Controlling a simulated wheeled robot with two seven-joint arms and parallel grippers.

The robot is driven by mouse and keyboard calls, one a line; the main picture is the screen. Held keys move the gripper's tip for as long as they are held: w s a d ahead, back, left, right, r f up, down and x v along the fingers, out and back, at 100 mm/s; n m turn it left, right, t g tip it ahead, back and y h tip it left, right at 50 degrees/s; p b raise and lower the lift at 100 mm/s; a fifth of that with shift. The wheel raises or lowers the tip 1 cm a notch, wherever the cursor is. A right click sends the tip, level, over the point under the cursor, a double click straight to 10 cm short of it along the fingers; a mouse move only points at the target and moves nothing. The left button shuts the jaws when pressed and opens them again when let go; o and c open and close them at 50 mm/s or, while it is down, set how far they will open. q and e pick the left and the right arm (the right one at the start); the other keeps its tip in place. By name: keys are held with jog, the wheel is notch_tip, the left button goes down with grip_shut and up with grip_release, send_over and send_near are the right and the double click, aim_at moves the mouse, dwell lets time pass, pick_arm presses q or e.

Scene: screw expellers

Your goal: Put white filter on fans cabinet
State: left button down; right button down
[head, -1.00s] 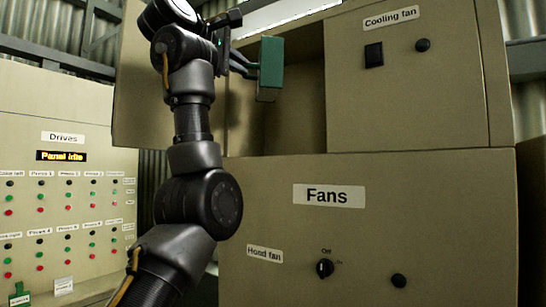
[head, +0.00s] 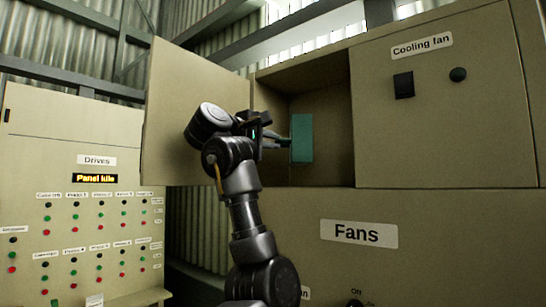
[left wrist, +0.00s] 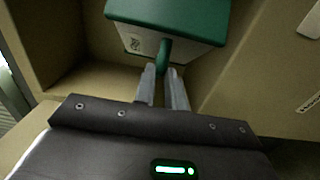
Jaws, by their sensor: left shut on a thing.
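My left gripper (head: 284,144) is shut on the green handle (left wrist: 164,54) of a boxy filter. The filter has a green cover (left wrist: 170,12) and a pale, whitish face with a small printed mark (left wrist: 135,44). In the head view its green side (head: 302,138) stands upright in front of the open upper compartment (head: 335,110) of the Fans cabinet (head: 450,255). In the left wrist view the filter is at the compartment's opening, with tan walls around it. I cannot tell how deep it is or whether it touches a wall. My right gripper is not in view.
The compartment's open door (head: 165,110) stands to the left of my arm. The Cooling fan panel (head: 440,130) borders the opening on the right. The Drives cabinet (head: 70,140), with several buttons, is at the left.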

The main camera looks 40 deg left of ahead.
pick_arm(q)
notch_tip(320, 180, down, 6)
jog(key=w+a+p, duration=0.1)
jog(key=w+p, duration=0.1)
jog(key=shift+a+p, duration=0.15)
jog(key=shift+p, duration=0.2)
jog(key=shift+s, duration=0.1)
jog(key=shift+f, duration=0.1)
jog(key=c, duration=1.5)
grip_release()
jog(key=shift+o, duration=0.2)
